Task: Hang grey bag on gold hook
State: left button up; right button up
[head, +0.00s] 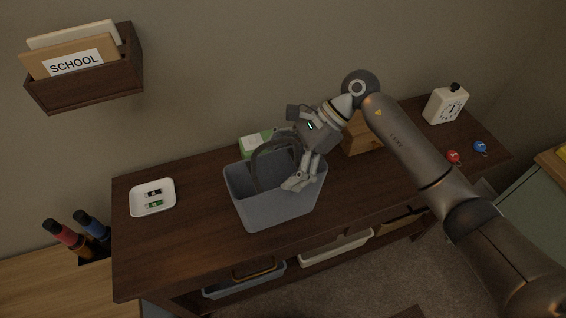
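A grey bag (275,208), open at the top and shaped like a bin, stands upright on the dark wooden table. A dark looped handle (257,163) rises above its opening. My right gripper (295,184) points down over the right part of the bag's opening, beside the handle. Its fingers hide part of the rim, and I cannot tell whether they touch the bag or handle, or are open or shut. No gold hook can be made out in the head view. My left gripper is not in view.
The dark table (195,240) also holds a white tray (137,203) with batteries, a green-and-white box (250,146), a wooden box (362,136), a white clock (444,106), and red (453,157) and blue (480,147) small items. A wall-mounted folder holder (95,88) hangs upper left.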

jog(key=shift+o, duration=0.3)
notch_tip(320, 180, up, 7)
jog(key=b, duration=0.3)
send_over(301, 150)
jog(key=s+d, duration=0.3)
jog(key=shift+s+r, duration=0.2)
jog(key=shift+d, duration=0.1)
